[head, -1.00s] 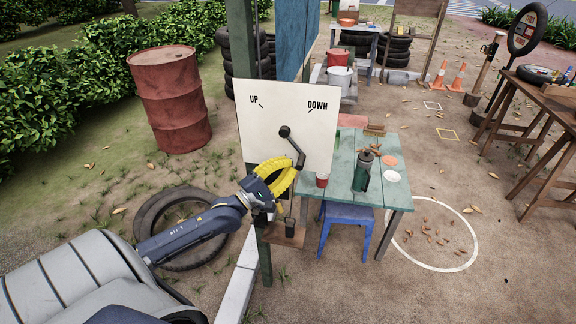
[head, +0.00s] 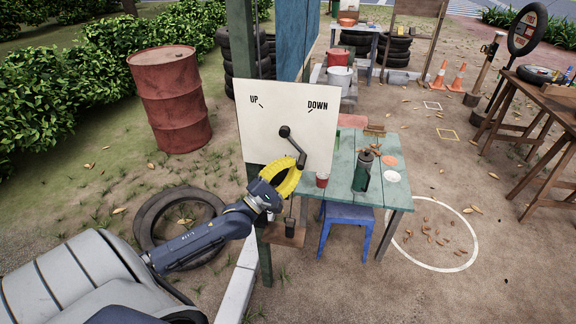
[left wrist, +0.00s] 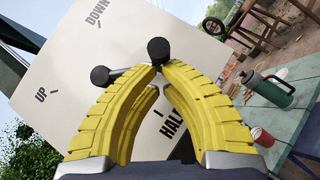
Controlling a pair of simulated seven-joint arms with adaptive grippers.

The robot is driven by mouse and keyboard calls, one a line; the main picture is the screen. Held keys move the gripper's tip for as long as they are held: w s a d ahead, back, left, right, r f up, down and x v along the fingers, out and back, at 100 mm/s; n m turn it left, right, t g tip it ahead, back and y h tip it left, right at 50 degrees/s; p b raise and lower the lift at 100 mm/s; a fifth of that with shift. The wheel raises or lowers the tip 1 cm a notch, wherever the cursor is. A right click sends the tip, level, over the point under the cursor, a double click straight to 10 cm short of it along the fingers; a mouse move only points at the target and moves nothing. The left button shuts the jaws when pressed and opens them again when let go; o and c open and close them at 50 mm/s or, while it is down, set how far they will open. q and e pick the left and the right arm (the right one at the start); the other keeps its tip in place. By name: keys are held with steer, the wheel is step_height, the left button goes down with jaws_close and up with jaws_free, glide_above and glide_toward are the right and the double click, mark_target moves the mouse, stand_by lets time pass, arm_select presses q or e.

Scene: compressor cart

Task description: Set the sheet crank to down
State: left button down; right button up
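The sheet crank (head: 294,147) is a dark arm on a white board (head: 260,120) marked UP and DOWN. Its arm points to the lower right, at neither of those marks. The left wrist view also shows a HALF mark; there the crank's hub (left wrist: 100,76) is at left and its handle (left wrist: 160,48) stands at the fingertips. My left gripper (head: 298,168) has yellow ribbed fingers, drawn together at the tips right beside the handle. Both fingers show in the left wrist view (left wrist: 158,68), with no clear sign of the handle between them. My right gripper is out of view.
A green table (head: 340,180) with a flask (head: 362,172) and a red cup (head: 322,179) stands right of the board. A blue stool (head: 347,218) is below it. A red barrel (head: 172,100) and a tyre (head: 150,215) are at left.

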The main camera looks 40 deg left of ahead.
arm_select(q)
steer(key=shift+w+d+r+n+t+y, duration=0.25)
steer(key=shift+d+n+t+y, duration=0.2)
steer(key=shift+n, duration=0.35)
steer(key=shift+w+d+r+n+t+y, duration=0.1)
steer(key=shift+d+r+n+t+y, duration=0.15)
steer(key=shift+n+t+y, duration=0.4)
steer(key=n+y, duration=0.1)
steer(key=d+r+n+t+y, duration=0.1)
steer(key=n, duration=0.2)
steer(key=shift+w+d+r+n+y, duration=0.15)
steer(key=shift+w+d+n+y, duration=0.15)
steer(key=shift+w+n+y, duration=0.1)
step_height(320, 180, up, 3)
steer(key=d+n+y, duration=0.2)
steer(key=n+y, duration=0.7)
steer(key=n, duration=0.1)
step_height(320, 180, up, 6)
steer(key=n+g+y, duration=1.1)
steer(key=n+y, duration=0.1)
steer(key=n, duration=0.6)
glide_above(304, 160)
steer(key=w+d, duration=0.1)
steer(key=d, duration=0.1)
steer(key=shift+a+r+m, duration=0.1)
steer(key=shift+a+m, duration=0.05)
steer(key=shift+m, duration=0.1)
